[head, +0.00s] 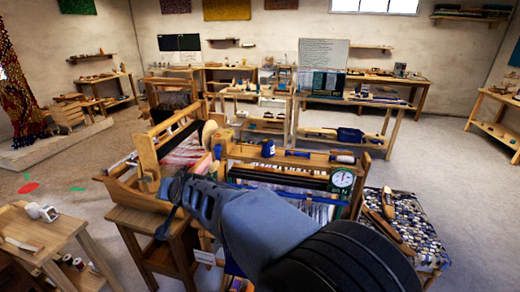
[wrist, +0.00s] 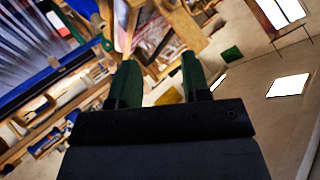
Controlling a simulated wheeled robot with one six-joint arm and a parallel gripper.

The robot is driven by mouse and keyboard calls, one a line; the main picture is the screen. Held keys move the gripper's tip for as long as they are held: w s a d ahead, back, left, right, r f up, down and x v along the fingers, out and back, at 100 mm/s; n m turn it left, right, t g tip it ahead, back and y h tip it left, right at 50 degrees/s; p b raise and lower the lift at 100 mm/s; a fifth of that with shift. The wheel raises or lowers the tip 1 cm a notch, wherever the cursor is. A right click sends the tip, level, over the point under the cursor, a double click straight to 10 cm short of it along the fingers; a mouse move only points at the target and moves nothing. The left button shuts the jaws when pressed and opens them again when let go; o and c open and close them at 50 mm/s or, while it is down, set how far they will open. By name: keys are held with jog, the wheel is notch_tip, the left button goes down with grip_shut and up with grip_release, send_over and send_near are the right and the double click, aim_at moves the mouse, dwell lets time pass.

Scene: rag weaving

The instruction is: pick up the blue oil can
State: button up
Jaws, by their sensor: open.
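A small dark blue can (head: 267,148), which looks like the blue oil can, stands on the top wooden ledge of the loom (head: 300,160) in the middle of the head view. My gripper (head: 167,208) is to the left of the can and nearer the camera, beside the loom's left side, and apart from the can. In the wrist view my gripper (wrist: 160,72) shows two dark green fingers spread apart with nothing between them.
A round white dial (head: 342,180) sits at the loom's right end. A stool with a woven top (head: 405,228) holds wooden tools at right. A small wooden table (head: 40,232) stands at front left. Benches (head: 360,100) stand behind; the floor at right is clear.

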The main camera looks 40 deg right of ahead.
jog(key=w+d+r+m+t+h, duration=0.2)
jog(key=w+d+r+m+h, duration=0.2)
jog(key=w+d+m+h, duration=0.5)
jog(key=m+g+h+p, duration=0.2)
jog(key=m+g+h, duration=0.6)
jog(key=m, duration=0.5)
send_near(265, 142)
jog(key=shift+m+g+y, duration=0.4)
jog(key=shift+g+y, duration=0.3)
jog(key=shift+g, duration=0.2)
jog(key=shift+w+r+p+x, duration=0.25)
jog(key=shift+p+x, duration=0.45)
jog(key=shift+x, duration=1.2)
jog(key=shift+w+r+p+x, duration=0.1)
jog(key=shift+w+p+x, duration=0.4)
jog(key=shift+x, duration=1.4)
jog(key=shift+w+r+p+x, duration=0.15)
jog(key=shift+p+x, duration=0.7)
jog(key=shift+x, duration=1.05)
jog(key=shift+a, duration=0.1)
grip_shut()
jog(key=shift+r, duration=0.1)
